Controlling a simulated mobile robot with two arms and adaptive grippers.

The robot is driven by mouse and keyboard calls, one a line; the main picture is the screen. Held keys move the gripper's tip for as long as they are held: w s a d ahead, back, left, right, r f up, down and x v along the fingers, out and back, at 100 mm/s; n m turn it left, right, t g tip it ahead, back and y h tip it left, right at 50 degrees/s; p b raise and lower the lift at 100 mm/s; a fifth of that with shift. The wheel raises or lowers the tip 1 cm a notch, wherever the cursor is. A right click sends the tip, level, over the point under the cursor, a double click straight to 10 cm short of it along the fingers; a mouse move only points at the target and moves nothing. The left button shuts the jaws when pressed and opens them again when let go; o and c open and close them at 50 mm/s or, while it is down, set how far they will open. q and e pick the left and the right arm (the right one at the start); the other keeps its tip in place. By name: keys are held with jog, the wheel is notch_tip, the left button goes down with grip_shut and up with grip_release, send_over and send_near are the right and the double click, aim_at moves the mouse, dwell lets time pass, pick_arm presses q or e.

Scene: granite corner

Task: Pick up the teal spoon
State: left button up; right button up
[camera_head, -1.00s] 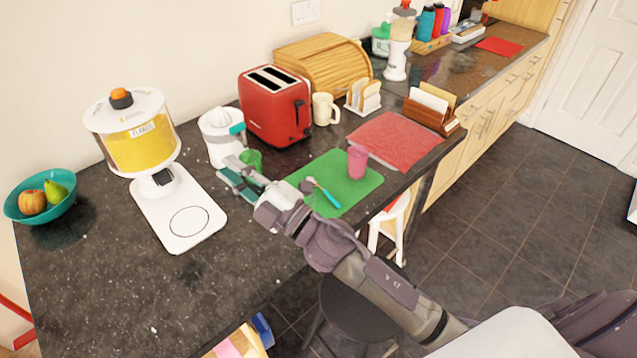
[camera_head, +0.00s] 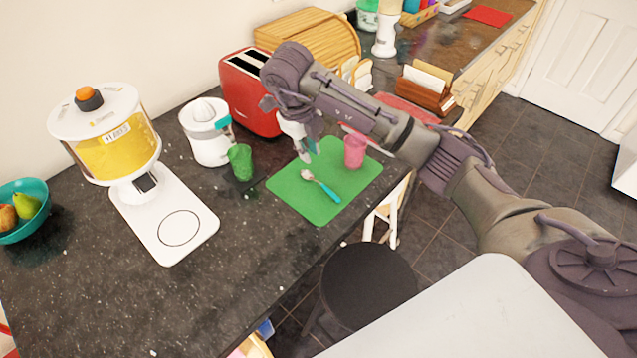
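The teal spoon (camera_head: 328,191) lies on the green mat (camera_head: 299,205), with its pale bowl end toward the upper left and its teal handle toward the lower right. My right gripper (camera_head: 307,155) hangs fingers down above the far part of the mat, just beyond the spoon's bowl end. Its two fingertips look a little apart and nothing shows between them. The spoon is in full view and apart from the gripper. My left gripper is not in view.
A pink cup (camera_head: 355,150) stands on the mat's right side, close to my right gripper. A green cup (camera_head: 240,162) stands left of the mat. The red toaster (camera_head: 246,95) and white juicer (camera_head: 207,133) stand behind. Dark counter is clear in front of the green cup.

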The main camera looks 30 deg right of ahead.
jog(key=p, duration=0.2)
send_over(316, 181)
jog(key=a, duration=0.1)
jog(key=f, duration=0.6)
jog(key=shift+s+a+f, duration=0.1)
jog(key=shift+s, duration=0.25)
jog(key=shift+f, duration=0.25)
jog(key=f, duration=0.1)
jog(key=f+p, duration=0.2)
jog(key=shift+w+d+f, duration=0.25)
jog(key=shift+d+f, duration=0.05)
jog(key=shift+d, duration=0.1)
jog(key=shift+w+d+f, duration=0.1)
jog(key=shift+f, duration=0.45)
grip_shut()
